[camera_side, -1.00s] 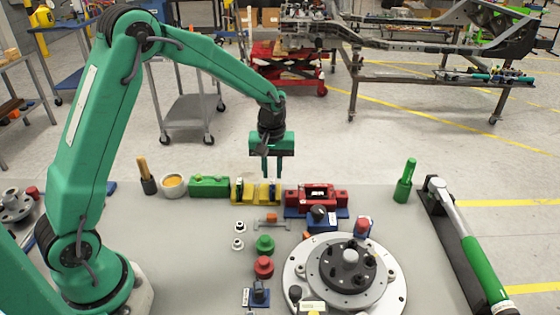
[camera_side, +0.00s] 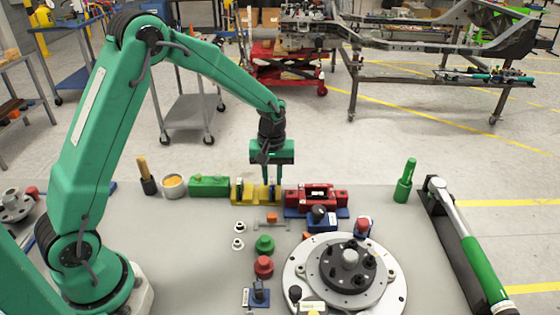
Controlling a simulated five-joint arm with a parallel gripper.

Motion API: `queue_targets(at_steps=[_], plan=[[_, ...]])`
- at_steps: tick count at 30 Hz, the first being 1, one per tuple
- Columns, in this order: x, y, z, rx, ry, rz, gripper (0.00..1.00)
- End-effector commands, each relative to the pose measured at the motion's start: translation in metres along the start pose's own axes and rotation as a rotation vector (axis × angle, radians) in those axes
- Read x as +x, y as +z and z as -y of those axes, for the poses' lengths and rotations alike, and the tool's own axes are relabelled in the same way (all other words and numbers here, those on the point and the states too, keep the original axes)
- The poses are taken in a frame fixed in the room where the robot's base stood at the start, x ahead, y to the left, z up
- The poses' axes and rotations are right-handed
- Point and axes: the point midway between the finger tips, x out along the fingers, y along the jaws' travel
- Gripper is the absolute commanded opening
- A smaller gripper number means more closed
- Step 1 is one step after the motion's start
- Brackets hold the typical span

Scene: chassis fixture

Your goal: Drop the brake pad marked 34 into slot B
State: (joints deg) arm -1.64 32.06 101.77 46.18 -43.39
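My gripper (camera_side: 272,184) points straight down over the right part of a yellow holder (camera_side: 249,198) at the back of the table. Its two fingers are apart, with the tips low at the holder. Small dark upright pieces stand in the holder; one (camera_side: 240,188) is left of my gripper, and another is partly hidden between the fingers. I cannot read a 34 or a slot letter on any part. A red block fixture (camera_side: 330,195) with a dark-and-white centre stands just right of the holder.
A green block (camera_side: 208,186), a round cup (camera_side: 173,186) and a brush stand left of the holder. A round grey hub plate (camera_side: 296,271) fills the front right. Coloured knobs and small parts lie between. A torque wrench (camera_side: 470,240) lies at the right edge.

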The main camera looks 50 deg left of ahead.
Motion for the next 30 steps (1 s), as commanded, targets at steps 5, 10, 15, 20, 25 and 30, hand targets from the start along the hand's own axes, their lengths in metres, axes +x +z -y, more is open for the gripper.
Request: queue_targets(at_steps=[5,10,15,20,25,30], plan=[[0.0,0.0,0.0,0.0,0.0,0.0,0.0],[-0.001,0.0,0.0,0.0,0.001,-0.001,0.0],[-0.004,0.0,0.0,0.0,0.002,-0.002,0.0],[-0.009,0.0,0.0,0.0,0.001,-0.001,0.0],[-0.013,0.0,0.0,0.0,0.001,-0.001,0.0],[-0.018,0.0,0.0,0.0,0.001,-0.001,0.0]])
